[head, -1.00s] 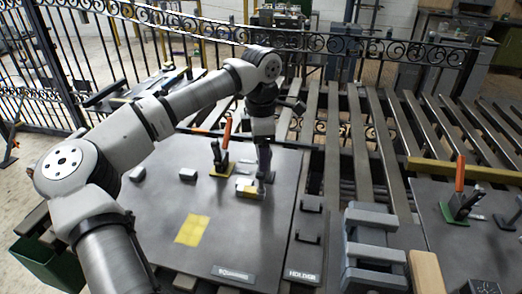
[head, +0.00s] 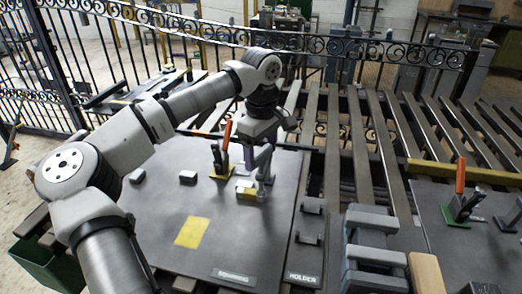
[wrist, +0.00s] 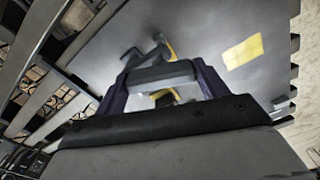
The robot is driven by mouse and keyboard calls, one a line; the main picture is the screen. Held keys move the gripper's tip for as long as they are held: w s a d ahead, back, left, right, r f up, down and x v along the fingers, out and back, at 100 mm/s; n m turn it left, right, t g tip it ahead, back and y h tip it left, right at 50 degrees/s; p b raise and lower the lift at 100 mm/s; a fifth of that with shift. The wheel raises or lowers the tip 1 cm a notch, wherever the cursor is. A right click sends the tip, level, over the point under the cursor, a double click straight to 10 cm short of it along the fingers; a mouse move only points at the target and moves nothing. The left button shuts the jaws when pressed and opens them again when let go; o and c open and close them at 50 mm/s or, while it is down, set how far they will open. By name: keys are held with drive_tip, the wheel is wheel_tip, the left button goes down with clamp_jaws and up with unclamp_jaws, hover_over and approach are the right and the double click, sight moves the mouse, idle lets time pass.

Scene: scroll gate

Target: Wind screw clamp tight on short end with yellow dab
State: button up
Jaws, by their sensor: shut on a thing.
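My gripper (head: 263,167) points down over the dark plate (head: 225,255), near its back right edge. In the wrist view its two purple fingers (wrist: 162,82) are shut on the ends of a grey crossbar (wrist: 162,73), which looks like the screw clamp's handle. The clamp's lower part (head: 269,180) is mostly hidden by the fingers in the head view. A small workpiece with a yellow patch (head: 246,191) lies just left of it, and I cannot tell whether the clamp presses on it. Yellow also shows below the crossbar in the wrist view (wrist: 167,96).
A toggle clamp with an orange handle (head: 227,135) stands upright just left of my gripper. A yellow square (head: 192,232) marks bare plate in front. A HOLDER strip (head: 303,278) and a grey vise-like block (head: 372,240) stand right.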

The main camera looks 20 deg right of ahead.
sight(261, 150)
drive_tip(key=shift+r, duration=0.1)
idle(0.3)
drive_tip(key=o, duration=1)
wheel_tip(261, 150, up, 14)
drive_tip(key=shift+f+b, duration=0.15)
drive_tip(key=shift+b, duration=0.7)
